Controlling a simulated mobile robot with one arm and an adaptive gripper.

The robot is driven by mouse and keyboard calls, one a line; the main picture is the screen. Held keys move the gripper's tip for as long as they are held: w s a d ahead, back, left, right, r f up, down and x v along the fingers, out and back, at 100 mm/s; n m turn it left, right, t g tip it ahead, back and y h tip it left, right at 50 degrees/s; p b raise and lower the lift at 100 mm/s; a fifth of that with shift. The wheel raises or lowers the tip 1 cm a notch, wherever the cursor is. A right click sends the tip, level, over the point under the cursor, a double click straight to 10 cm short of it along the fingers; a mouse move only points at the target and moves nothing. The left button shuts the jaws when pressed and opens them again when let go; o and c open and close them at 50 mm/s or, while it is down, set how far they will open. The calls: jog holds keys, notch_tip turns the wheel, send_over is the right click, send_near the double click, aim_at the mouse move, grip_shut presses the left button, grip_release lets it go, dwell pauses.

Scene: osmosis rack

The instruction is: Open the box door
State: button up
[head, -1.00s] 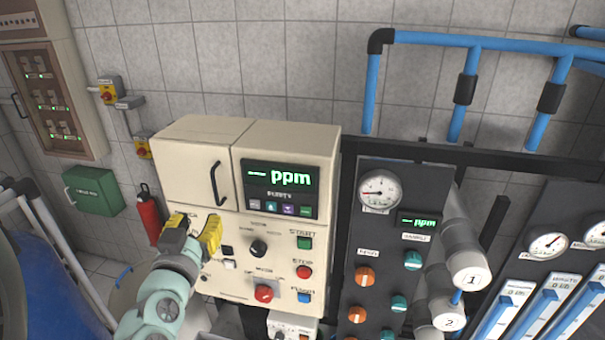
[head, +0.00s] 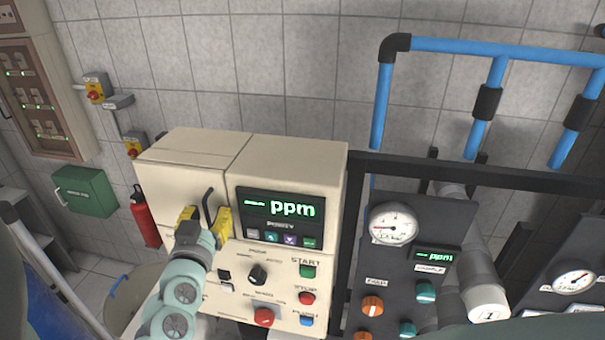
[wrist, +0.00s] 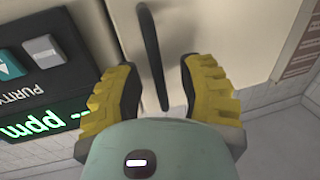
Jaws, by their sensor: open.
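The cream box door (head: 170,189) is the plain panel at the upper left of the control box, and it looks shut. Its black bar handle (head: 208,204) is near the door's right edge. My gripper (head: 205,212), with yellow fingers, is open at the door, with the handle's lower part between the fingers. In the wrist view, the black handle (wrist: 151,55) runs between the open fingers (wrist: 160,78), with space on both sides. The door also shows in the wrist view (wrist: 200,28). My fingers hide the door's lower part in the head view.
The ppm display panel (head: 280,218) is just right of the handle. Below are switches, a black knob (head: 257,274) and a red knob (head: 264,316). A gauge panel (head: 412,270) stands right. A fire extinguisher (head: 144,217) and green box (head: 87,192) are left.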

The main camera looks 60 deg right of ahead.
grip_shut()
jog(key=shift+w+a+f+b, duration=0.1)
jog(key=shift+a+b, duration=0.05)
jog(key=shift+b, duration=0.55)
